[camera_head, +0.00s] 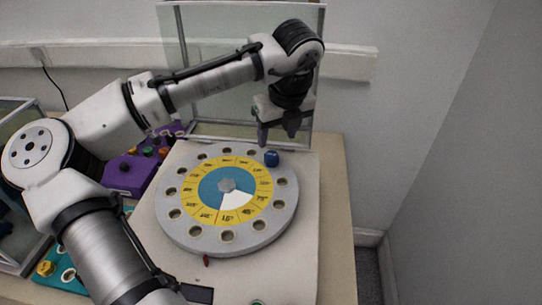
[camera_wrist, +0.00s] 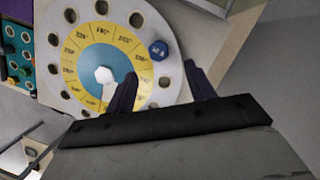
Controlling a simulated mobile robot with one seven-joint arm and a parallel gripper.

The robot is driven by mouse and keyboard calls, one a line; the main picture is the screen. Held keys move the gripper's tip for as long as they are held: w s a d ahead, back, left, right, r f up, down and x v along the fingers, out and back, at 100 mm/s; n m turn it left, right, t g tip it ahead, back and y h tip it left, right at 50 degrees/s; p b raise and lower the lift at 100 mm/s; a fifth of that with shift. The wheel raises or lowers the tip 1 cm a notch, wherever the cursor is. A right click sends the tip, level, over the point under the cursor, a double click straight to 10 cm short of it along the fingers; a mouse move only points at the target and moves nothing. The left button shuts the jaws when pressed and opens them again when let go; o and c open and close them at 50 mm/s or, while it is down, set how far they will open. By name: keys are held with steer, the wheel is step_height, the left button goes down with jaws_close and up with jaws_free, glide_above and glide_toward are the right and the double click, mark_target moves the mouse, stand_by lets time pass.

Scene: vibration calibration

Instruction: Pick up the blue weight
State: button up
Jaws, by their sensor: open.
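The blue weight (camera_head: 271,158) sits at the far right part of the round grey dial plate (camera_head: 170,229), at its ring of holes. It also shows in the wrist view (camera_wrist: 158,50), with pale markings on its top. My gripper (camera_head: 277,141) is above the far edge of the plate, close to the weight in the head view. In the wrist view my gripper (camera_wrist: 160,80) has its two dark fingers apart, with nothing between them. The weight appears beyond the fingertips, between their directions, and apart from them. The plate has a yellow numbered ring and a white and blue centre.
A clear panel (camera_head: 220,90) stands behind the plate, near my arm. A purple box (camera_head: 128,175) with coloured knobs is to the left. A small red piece (camera_head: 206,261) is at the plate's near side. The table's right strip (camera_head: 337,220) is clear.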

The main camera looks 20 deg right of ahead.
mark_target(272, 155)
steer(key=shift+x, duration=1.2)
steer(key=shift+p+x, duration=0.85)
steer(key=shift+x, duration=2)
steer(key=shift+a, duration=0.2)
steer(key=c, duration=1)
steer(key=shift+c, duration=0.2)
steer(key=shift+r, duration=0.1)
